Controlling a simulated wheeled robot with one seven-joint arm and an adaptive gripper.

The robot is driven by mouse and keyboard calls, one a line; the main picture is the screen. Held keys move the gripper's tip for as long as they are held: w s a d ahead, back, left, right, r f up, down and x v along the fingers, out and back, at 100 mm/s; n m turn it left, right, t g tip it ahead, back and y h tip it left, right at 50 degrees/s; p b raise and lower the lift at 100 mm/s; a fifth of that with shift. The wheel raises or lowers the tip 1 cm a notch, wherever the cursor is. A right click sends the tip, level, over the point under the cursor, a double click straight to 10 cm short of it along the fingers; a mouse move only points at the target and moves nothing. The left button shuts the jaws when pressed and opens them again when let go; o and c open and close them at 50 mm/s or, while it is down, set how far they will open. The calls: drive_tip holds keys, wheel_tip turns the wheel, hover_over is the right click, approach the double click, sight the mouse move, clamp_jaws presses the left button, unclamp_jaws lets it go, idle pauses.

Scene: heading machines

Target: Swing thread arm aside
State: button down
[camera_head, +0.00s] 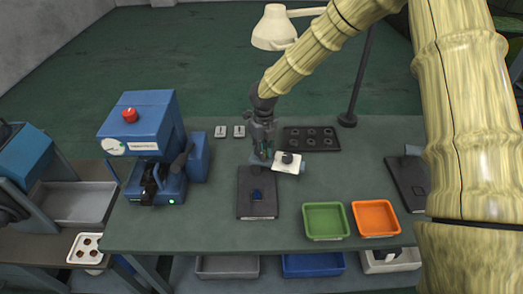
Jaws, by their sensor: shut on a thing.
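My gripper (263,154) points down over the middle of the green bench. It is shut at the left end of a small white piece with a dark knob (289,164). The fingertips are small here, and the exact grip is hard to see. A grey-blue part shows beneath and beside the white piece. I cannot tell for sure which part is the thread arm. The blue machine (150,140) with a red button (130,115) and black front parts (152,180) stands at the left, well apart from my gripper.
A dark plate (257,207) with a small blue part lies just in front of my gripper. A dark tray with holes (311,138) and a lamp stand (348,119) are behind right. Green (326,236) and orange (376,234) bins stand at the front right. Bare bench (212,222) lies front left.

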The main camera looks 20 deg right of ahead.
drive_tip(key=c, duration=1.3)
unclamp_jaws()
drive_tip(key=shift+w+d+r, duration=0.1)
drive_tip(key=shift+w, duration=0.05)
wheel_tip(320, 180, up, 12)
drive_tip(key=shift+f, duration=0.1)
